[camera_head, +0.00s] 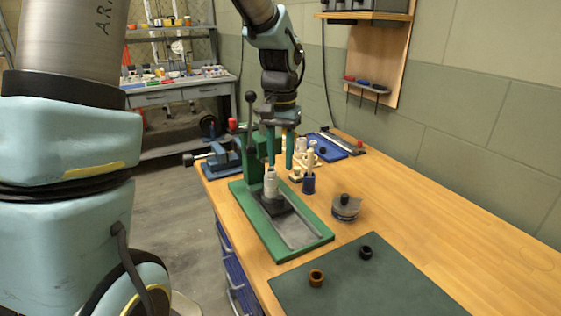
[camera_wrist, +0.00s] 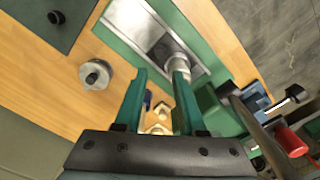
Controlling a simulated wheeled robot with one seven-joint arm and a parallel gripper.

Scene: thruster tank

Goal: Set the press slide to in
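The green press (camera_head: 256,150) stands on a green base plate (camera_head: 312,242) with a long metal track (camera_head: 298,232). Its dark slide block (camera_head: 272,206) sits at the column end of the track. A pale grey cylinder (camera_head: 271,184) shows upright over the block. In the wrist view the track (camera_wrist: 130,22), the dark block (camera_wrist: 160,50) and the cylinder (camera_wrist: 178,60) lie beyond the fingertips. My gripper (camera_head: 280,168) is open, its teal fingers pointing down above and beside the cylinder. In the wrist view the gripper (camera_wrist: 161,70) has nothing clearly held; contact with the cylinder cannot be told.
The press's black-knobbed lever (camera_head: 250,115) rises left of my gripper. A dark mat (camera_head: 380,285) with two small rings lies in front. The table's right side is clear.

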